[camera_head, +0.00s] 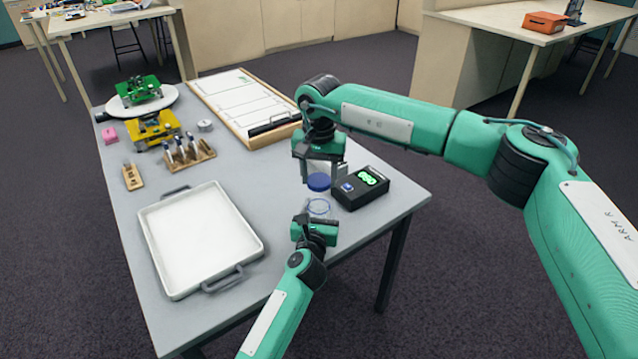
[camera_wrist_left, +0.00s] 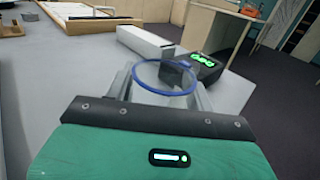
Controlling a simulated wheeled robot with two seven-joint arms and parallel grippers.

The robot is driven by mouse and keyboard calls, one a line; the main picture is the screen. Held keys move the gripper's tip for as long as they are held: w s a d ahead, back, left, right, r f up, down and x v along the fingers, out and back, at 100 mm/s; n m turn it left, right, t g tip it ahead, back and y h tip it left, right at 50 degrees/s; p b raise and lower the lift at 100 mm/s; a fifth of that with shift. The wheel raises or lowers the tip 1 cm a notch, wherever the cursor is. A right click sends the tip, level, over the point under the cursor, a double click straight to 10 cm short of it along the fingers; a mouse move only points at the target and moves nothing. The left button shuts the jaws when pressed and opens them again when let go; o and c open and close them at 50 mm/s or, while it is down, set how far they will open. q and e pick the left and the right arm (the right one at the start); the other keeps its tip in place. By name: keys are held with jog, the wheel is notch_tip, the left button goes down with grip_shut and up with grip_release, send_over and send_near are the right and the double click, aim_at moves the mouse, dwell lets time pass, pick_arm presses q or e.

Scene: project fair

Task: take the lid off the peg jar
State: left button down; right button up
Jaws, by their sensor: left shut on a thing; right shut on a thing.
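The peg jar (camera_head: 318,207) is clear with a blue rim and stands near the table's front right edge. My left gripper (camera_head: 317,217) is shut on the jar. In the left wrist view the jar's open blue rim (camera_wrist_left: 163,91) shows between the fingers. The blue lid (camera_head: 318,182) is apart from the jar, just above and behind it in the head view. My right gripper (camera_head: 319,176) points down and is shut on the lid. The lid does not show in the left wrist view. The jar's contents cannot be made out.
A black box with a green display (camera_head: 361,188) stands close to the right of the jar. A pale block (camera_wrist_left: 147,42) lies behind it. A white tray (camera_head: 198,240) is at left.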

pick_arm(q)
jog(key=shift+c, duration=2.3)
grip_release()
jog(key=shift+s, duration=0.1)
